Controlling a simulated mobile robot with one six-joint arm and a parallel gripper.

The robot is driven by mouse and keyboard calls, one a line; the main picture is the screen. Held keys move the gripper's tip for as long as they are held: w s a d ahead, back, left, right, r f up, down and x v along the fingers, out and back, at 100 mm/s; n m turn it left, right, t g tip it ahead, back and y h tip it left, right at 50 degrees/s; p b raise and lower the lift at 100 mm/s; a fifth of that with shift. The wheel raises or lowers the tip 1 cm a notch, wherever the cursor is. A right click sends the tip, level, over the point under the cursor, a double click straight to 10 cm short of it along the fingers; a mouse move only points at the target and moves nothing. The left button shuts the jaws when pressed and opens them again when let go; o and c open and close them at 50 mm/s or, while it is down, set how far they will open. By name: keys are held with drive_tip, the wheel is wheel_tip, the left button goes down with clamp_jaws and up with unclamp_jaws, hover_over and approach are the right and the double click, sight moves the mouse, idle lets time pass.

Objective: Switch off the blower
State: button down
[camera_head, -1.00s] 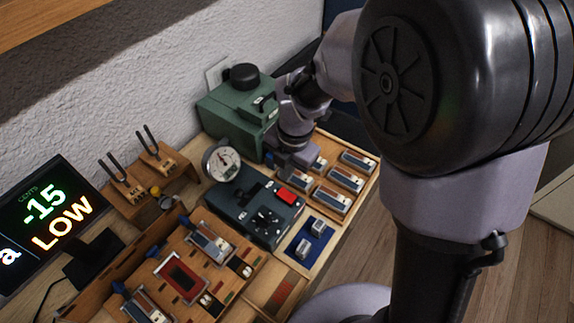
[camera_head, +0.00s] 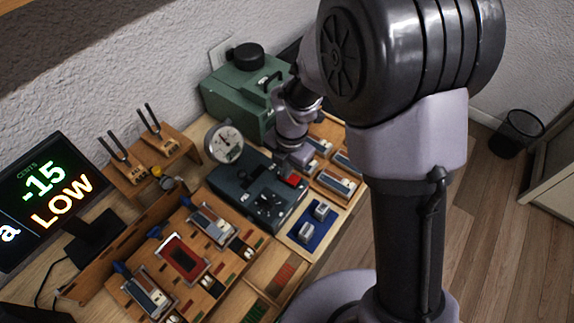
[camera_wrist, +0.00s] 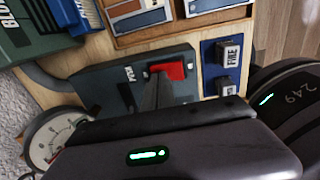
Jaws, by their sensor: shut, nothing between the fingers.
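The green blower (camera_head: 235,97) stands against the wall in the head view; its lettered side also shows in the wrist view (camera_wrist: 30,45). In front of it is a dark blue-grey control box (camera_head: 240,190) with a red switch (camera_head: 291,181) at its right end. In the wrist view the red switch (camera_wrist: 176,69) sits on the box's top, near its edge. My gripper (camera_wrist: 158,78) is shut and empty, its fingertips overlapping the left part of the red switch. I cannot tell whether they touch it. In the head view my gripper (camera_head: 290,165) partly hides the switch.
A round gauge (camera_head: 225,142) stands at the box's left. Trays of reed parts (camera_head: 335,182) stand close on the right. A display (camera_head: 43,198) reads -15 LOW.

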drive_tip(key=shift+s+d, duration=0.5)
drive_tip(key=shift+d, duration=0.15)
drive_tip(key=shift+r, duration=0.1)
